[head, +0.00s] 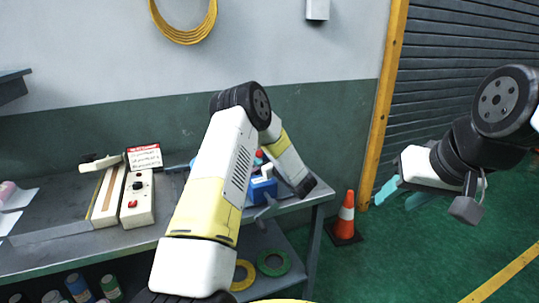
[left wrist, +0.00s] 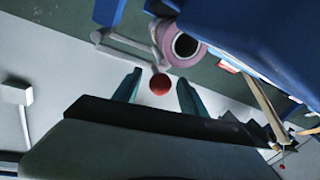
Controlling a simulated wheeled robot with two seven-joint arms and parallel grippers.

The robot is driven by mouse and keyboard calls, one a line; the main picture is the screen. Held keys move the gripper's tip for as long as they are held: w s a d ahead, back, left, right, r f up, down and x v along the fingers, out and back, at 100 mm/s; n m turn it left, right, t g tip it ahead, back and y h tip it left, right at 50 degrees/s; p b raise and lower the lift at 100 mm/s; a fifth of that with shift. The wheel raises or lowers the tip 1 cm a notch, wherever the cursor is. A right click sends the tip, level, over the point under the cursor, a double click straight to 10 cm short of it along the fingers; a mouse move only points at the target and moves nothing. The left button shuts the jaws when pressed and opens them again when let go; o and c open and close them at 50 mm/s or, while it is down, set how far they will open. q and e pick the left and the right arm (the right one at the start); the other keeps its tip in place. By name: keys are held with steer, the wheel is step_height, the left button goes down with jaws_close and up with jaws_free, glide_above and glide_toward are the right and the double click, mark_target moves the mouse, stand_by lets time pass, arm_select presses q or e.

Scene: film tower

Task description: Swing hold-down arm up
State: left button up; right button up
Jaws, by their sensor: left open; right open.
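A blue machine (head: 262,188) stands at the right end of the bench, partly hidden behind my left arm. A red ball knob (head: 259,154) shows at its top. In the left wrist view the blue body (left wrist: 255,35) fills the upper right, with a pinkish roll (left wrist: 184,46) beside a grey bar (left wrist: 125,45). The red knob (left wrist: 159,85) appears between the fingertips of my left gripper (left wrist: 160,82), which is open. I cannot tell whether they touch it. The left fingers are not clear in the head view. My right gripper (head: 397,196) is open and empty, away from the bench.
On the bench (head: 80,250) stand a cream control box (head: 137,198) and a red-and-white sign (head: 145,157). Coloured rings (head: 273,263) and several bottles are on the lower shelf. An orange cone (head: 346,214) stands on the green floor right of the bench.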

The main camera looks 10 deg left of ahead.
arm_select(q)
steer(key=shift+w+a, duration=0.15)
jaws_close()
stand_by(1.4)
